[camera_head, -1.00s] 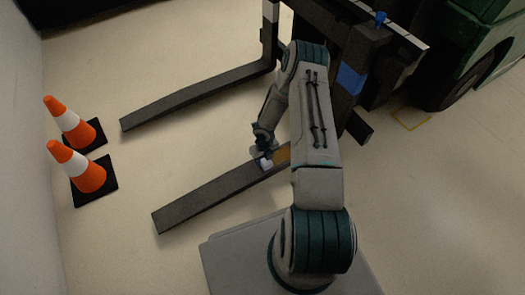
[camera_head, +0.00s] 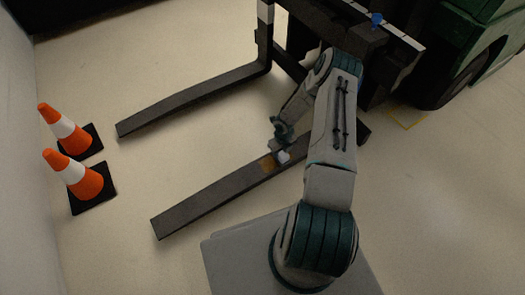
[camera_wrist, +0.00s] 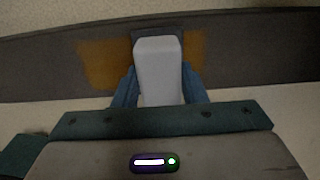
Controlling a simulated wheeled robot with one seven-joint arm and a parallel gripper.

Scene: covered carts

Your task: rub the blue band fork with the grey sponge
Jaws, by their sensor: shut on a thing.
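The near fork (camera_head: 205,204) is a long dark bar running from lower left up to the carriage. An orange-brown patch (camera_head: 267,163) marks its top face. In the wrist view the patch (camera_wrist: 104,62) shows on both sides of the sponge, with a dark grey gap between. My gripper (camera_head: 281,149) is shut on the pale grey sponge (camera_head: 284,157), just right of the patch in the head view. In the wrist view the sponge (camera_wrist: 158,70) sticks out between the blue fingers, over the fork. I cannot tell whether it touches. No blue band shows now; my arm covers that upright.
A second dark fork (camera_head: 190,98) lies parallel behind, with a white band on its upright (camera_head: 265,14). The dark carriage (camera_head: 385,50) stands at the upper right. Two orange cones (camera_head: 75,176) stand at the left. The floor between the forks is clear.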

